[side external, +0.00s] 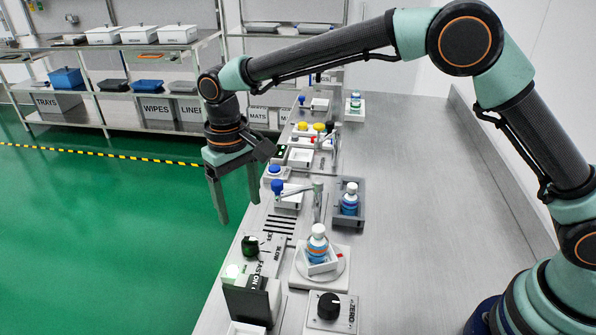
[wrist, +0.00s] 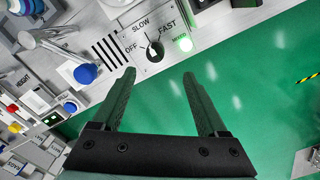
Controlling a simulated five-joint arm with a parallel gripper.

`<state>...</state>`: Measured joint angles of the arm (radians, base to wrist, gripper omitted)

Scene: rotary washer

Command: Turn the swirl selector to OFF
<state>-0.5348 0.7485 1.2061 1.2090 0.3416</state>
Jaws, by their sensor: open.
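The swirl selector is a dark round knob (wrist: 154,50) on a white panel labelled OFF, SLOW and FAST in the wrist view. OFF is left of the knob, SLOW above left and FAST above right. Its pointer is too small to read surely. It also shows as a dark knob (side external: 250,246) near the bench's left edge in the side view. My gripper (side external: 238,208) is open and empty, fingers down, apart from the knob and out over the green floor past the bench edge. In the wrist view its fingertips (wrist: 160,75) lie just below the knob.
A lit green MIXED lamp (wrist: 184,43) is beside the selector. Nearby stand a bottle on a round plate (side external: 318,248), a black ZERO knob (side external: 328,307), a dark upright panel (side external: 247,303) and a blue-knobbed lever (side external: 278,187). The bench's right side (side external: 420,220) is clear.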

